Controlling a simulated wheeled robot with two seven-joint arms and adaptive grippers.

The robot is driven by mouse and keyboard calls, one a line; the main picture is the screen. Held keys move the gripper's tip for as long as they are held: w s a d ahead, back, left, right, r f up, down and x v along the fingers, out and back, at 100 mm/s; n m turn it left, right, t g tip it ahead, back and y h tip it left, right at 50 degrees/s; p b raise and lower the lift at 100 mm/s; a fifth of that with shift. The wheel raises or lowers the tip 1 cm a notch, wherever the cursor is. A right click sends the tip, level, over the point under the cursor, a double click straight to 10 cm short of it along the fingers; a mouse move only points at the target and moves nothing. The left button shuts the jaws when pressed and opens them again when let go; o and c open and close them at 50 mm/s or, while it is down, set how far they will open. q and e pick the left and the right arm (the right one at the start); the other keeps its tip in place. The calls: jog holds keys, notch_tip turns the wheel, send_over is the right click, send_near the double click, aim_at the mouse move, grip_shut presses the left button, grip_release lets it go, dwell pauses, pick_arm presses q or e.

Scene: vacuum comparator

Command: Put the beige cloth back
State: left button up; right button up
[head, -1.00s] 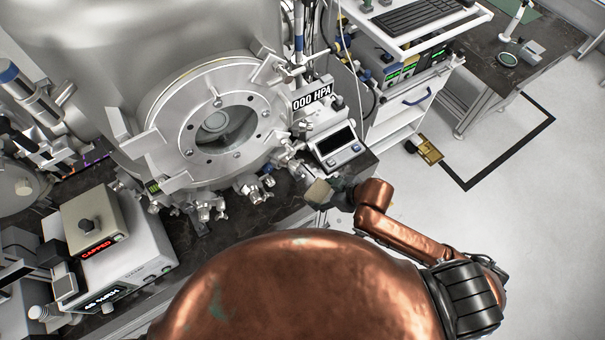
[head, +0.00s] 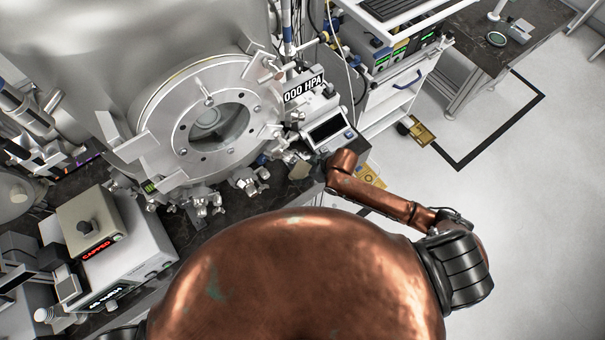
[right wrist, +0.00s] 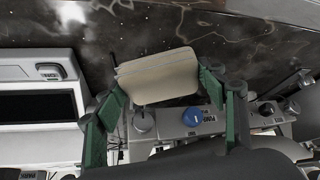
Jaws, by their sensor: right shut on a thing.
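The beige cloth (right wrist: 157,77) is a small folded pad between the green fingers of my right gripper (right wrist: 160,84), which is shut on it. The dark benchtop (right wrist: 150,32) shows beyond the cloth in the right wrist view; I cannot tell whether they touch. In the head view the cloth (head: 299,171) is small and partly hidden, at the bench edge below the grey display box (head: 327,129). My right forearm hides much of the gripper there. My left gripper is not in view.
The steel chamber with its round window port (head: 210,125) stands left of the cloth, with clamps and knobs along its lower rim. Knobs, one blue (right wrist: 191,117), lie close below the gripper. A white cart (head: 400,95) stands to the right. The floor at right is mostly clear.

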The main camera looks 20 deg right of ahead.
aim_at(303, 174)
jog(key=shift+w+a+f, duration=0.15)
jog(key=shift+w+f, duration=0.3)
jog(key=shift+f, duration=0.05)
jog(key=shift+w+f, duration=0.1)
jog(key=shift+f, duration=1.55)
jog(key=shift+f, duration=0.3)
jog(key=o, duration=1)
jog(key=shift+r, duration=0.1)
jog(key=shift+r, duration=0.25)
jog(key=v, duration=1.2)
jog(key=shift+p, duration=0.3)
